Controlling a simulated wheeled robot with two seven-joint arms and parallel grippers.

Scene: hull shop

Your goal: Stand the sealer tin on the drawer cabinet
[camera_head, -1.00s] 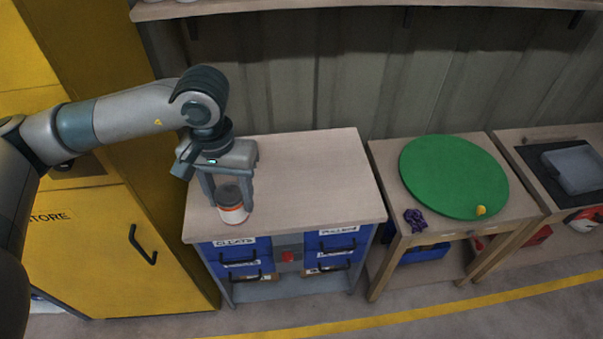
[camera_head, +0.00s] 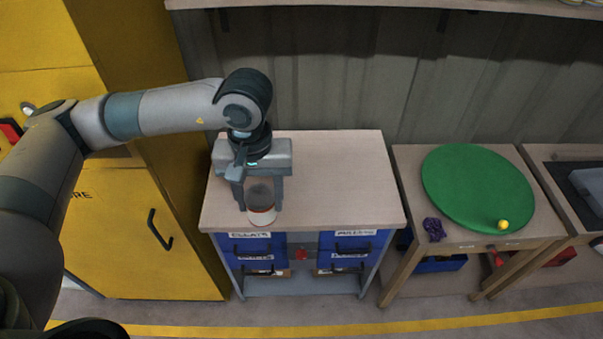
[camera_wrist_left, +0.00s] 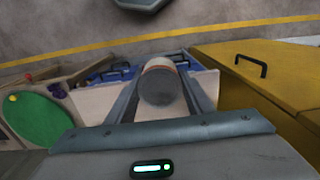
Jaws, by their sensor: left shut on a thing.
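The sealer tin (camera_head: 261,211) is white with an orange-red band and a dark grey top. My left gripper (camera_head: 261,201) points down and is shut on it, one finger on each side. The tin is upright over the front left part of the drawer cabinet's pale wooden top (camera_head: 340,185), close to the front edge. I cannot tell whether its base touches the top. In the left wrist view the tin (camera_wrist_left: 160,85) sits between the two fingers, its dark top facing the camera. My right gripper is not in view.
The cabinet top is bare right of the tin. A yellow locker (camera_head: 140,235) stands close on the left. On the right, a wooden table (camera_head: 470,242) holds a green disc (camera_head: 475,185), a yellow ball (camera_head: 503,224) and a purple bundle (camera_head: 434,230). A shelf (camera_head: 400,4) runs above.

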